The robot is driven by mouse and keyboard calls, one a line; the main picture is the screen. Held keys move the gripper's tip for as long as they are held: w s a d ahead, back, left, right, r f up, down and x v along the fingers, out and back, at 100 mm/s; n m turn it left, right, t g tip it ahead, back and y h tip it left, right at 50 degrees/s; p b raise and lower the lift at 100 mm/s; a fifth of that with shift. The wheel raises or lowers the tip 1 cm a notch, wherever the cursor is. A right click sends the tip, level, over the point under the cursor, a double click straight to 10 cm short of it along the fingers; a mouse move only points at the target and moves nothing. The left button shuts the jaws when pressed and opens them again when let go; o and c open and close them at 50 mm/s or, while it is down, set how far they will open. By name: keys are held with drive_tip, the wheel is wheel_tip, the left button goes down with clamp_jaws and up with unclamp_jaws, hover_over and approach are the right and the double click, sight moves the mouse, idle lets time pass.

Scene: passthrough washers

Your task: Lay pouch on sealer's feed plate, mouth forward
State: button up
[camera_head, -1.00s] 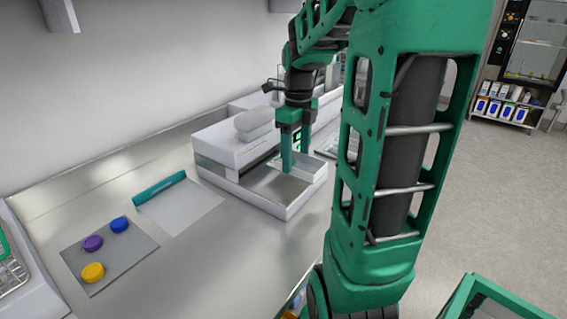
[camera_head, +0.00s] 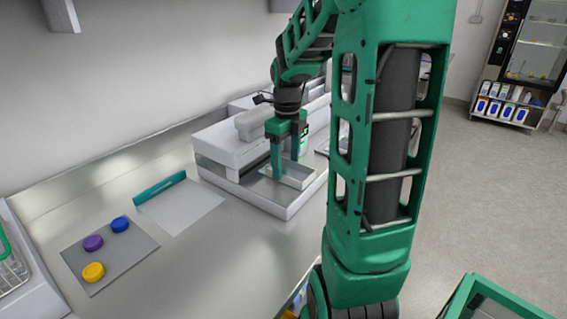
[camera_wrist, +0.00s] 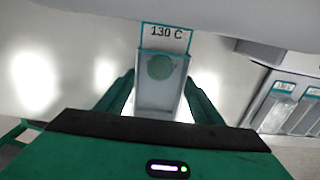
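The sealer (camera_head: 225,147) is a white bench machine with a low white frame around a grey feed plate (camera_head: 246,184) on its front side. My gripper (camera_head: 286,174) points down over this plate. Its two green fingers are on either side of a pale, tray-shaped pouch (camera_head: 297,178), apparently gripping its sides. In the wrist view the pouch (camera_wrist: 158,97) lies between the fingertips, with a round grey-green item showing in it. A teal-framed "130 C" label (camera_wrist: 167,32) is just beyond its far end. I cannot tell whether the pouch touches the plate or which end is its mouth.
A white sheet with a teal strip (camera_head: 183,208) lies on the steel bench left of the sealer. A grey mat (camera_head: 118,262) holds blue, purple and yellow round pieces. A wire basket (camera_head: 10,270) stands at the far left. The front bench is clear.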

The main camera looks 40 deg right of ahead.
sight(286, 167)
drive_tip(key=o, duration=0.4)
drive_tip(key=shift+c, duration=0.2)
drive_tip(key=shift+r, duration=0.1)
wheel_tip(286, 167, up, 12)
drive_tip(key=f, duration=0.1)
drive_tip(key=s+a+f+n, duration=0.3)
drive_tip(key=s+n, duration=0.3)
drive_tip(key=n, duration=0.2)
drive_tip(key=s+a+f+n, duration=0.2)
drive_tip(key=s+f+n, duration=0.2)
drive_tip(key=n, duration=0.5)
drive_tip(key=s+a+f+n, duration=0.3)
drive_tip(key=s+n, duration=0.6)
drive_tip(key=shift+a+f, duration=0.3)
drive_tip(key=shift+f, duration=0.05)
drive_tip(key=shift+s+a+f+n, duration=0.15)
drive_tip(key=shift+s+f+n, duration=0.2)
drive_tip(key=shift+n, duration=0.35)
